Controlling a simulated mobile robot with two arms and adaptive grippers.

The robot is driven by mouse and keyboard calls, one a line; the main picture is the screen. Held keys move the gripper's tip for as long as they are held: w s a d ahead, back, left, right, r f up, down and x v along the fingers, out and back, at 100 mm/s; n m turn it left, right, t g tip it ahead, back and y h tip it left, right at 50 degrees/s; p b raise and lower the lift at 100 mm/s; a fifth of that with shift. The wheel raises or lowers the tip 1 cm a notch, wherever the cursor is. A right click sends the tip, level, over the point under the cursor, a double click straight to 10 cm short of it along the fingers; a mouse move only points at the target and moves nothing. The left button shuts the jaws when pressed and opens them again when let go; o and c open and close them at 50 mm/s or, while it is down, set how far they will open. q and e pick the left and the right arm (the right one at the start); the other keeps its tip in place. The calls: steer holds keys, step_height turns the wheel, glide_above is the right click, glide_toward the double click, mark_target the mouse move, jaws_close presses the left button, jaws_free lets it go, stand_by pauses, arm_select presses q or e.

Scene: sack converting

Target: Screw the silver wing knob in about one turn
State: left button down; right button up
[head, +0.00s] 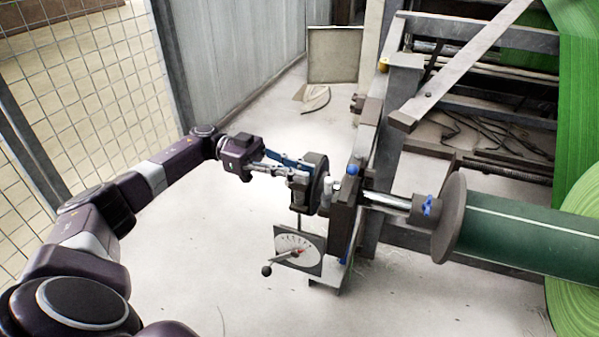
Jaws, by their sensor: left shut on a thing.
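My left gripper (293,168) reaches in from the left, level with the dark round brake housing (317,187) on the machine's side frame. Its fingers are shut on the silver wing knob (299,175) at the housing's left face. The fingers cover most of the knob, so its wing angle is hard to make out. My right gripper does not show.
Below the housing hang a dial plate (299,252) and a lever with a black ball (266,270). A mesh fence (95,85) stands left. The pale floor between is mostly clear.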

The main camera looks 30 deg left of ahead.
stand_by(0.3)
arm_select(q)
steer(key=c, duration=2.1)
jaws_free()
steer(key=s+a, duration=0.1)
steer(key=a, duration=0.6)
steer(key=shift+a, duration=0.25)
